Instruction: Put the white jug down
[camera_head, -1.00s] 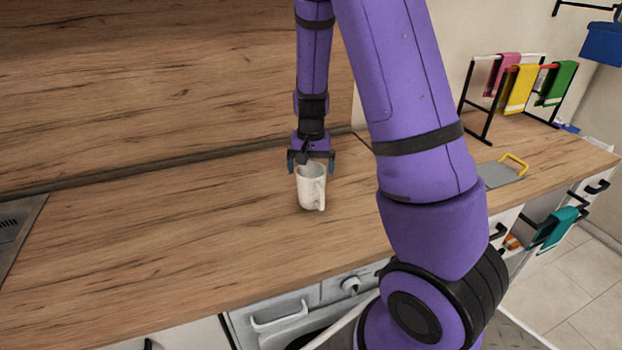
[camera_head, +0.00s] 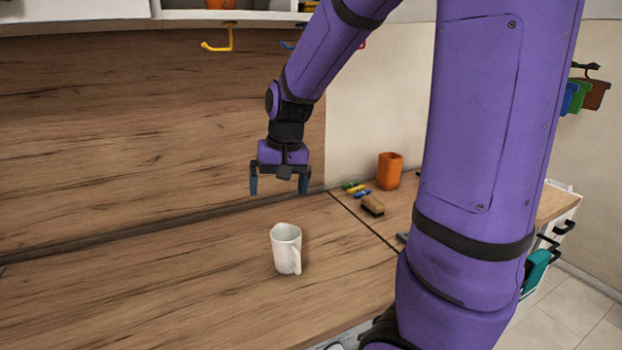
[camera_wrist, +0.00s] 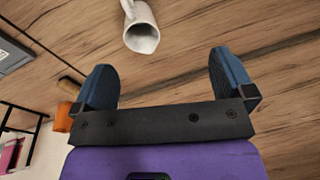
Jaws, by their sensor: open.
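The white jug (camera_head: 286,249) stands upright on the wooden counter (camera_head: 190,290), with its handle toward the front right. My gripper (camera_head: 279,190) is open and empty. It hangs above and behind the jug, apart from it. In the wrist view the jug (camera_wrist: 141,32) shows at the top, beyond the blue fingertips of my gripper (camera_wrist: 165,80), with nothing between the fingers.
An orange cup (camera_head: 389,170), a brush (camera_head: 372,205) and small coloured items (camera_head: 355,188) stand at the back right of the counter. A yellow hook (camera_head: 222,40) hangs under the shelf above. The counter left of the jug is clear.

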